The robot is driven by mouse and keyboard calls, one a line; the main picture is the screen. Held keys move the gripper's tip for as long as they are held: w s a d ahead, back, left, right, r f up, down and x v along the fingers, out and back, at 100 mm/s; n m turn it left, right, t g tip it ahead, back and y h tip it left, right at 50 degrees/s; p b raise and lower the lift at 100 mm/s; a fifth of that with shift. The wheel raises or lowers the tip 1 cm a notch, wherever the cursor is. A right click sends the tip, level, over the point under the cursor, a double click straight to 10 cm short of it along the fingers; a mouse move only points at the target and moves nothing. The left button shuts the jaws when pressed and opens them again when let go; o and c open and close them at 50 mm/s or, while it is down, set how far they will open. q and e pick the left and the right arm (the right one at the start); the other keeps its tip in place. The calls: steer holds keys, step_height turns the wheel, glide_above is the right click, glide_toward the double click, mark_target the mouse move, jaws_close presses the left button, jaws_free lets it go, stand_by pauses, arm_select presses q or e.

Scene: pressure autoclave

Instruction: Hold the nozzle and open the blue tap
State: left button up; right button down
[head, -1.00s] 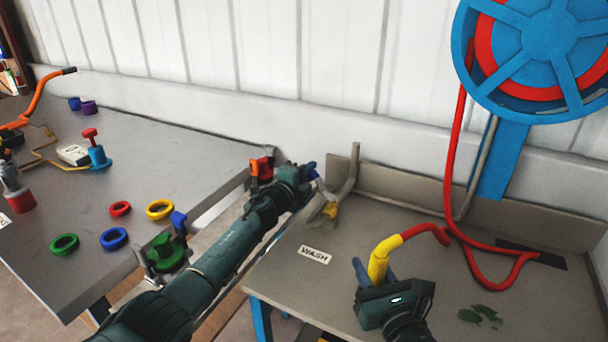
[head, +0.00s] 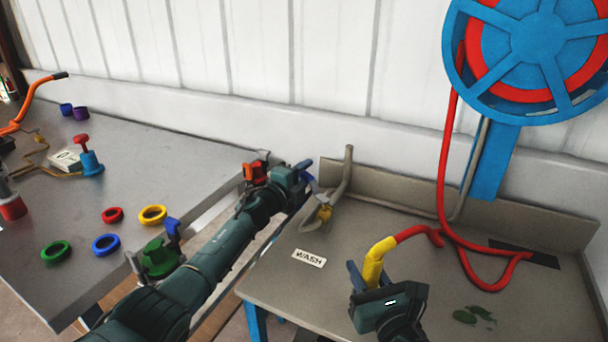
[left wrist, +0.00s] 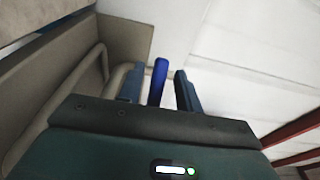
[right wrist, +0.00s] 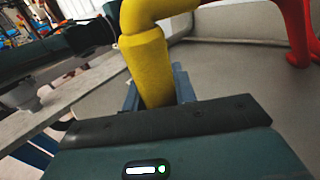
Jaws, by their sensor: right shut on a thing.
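The yellow nozzle (head: 375,262) stands at the end of the red hose over the wash table. My right gripper (head: 358,280) is shut on its lower part; the right wrist view shows the yellow body (right wrist: 147,68) between the fingers. The blue tap handle (left wrist: 158,80) shows in the left wrist view as a bar between the fingers of my left gripper (left wrist: 158,92). Those fingers are apart, with a clear gap on the right of the handle; contact on the left cannot be told. In the head view the left gripper (head: 306,174) largely hides the tap handle.
A grey pipe (head: 347,178) rises beside the tap. The wash table (head: 270,285) has a WASH label. A red hose (head: 441,180) hangs from a blue reel (head: 535,45). The left workbench (head: 75,212) holds coloured rings and a green valve (head: 160,258).

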arm_select(q)
steer(key=shift+f, duration=0.1)
steer(key=shift+s+a, duration=0.3)
steer(key=shift+a, duration=0.15)
steer(key=v, duration=0.6)
steer(key=shift+s, duration=0.45)
steer(key=shift+d, duration=0.1)
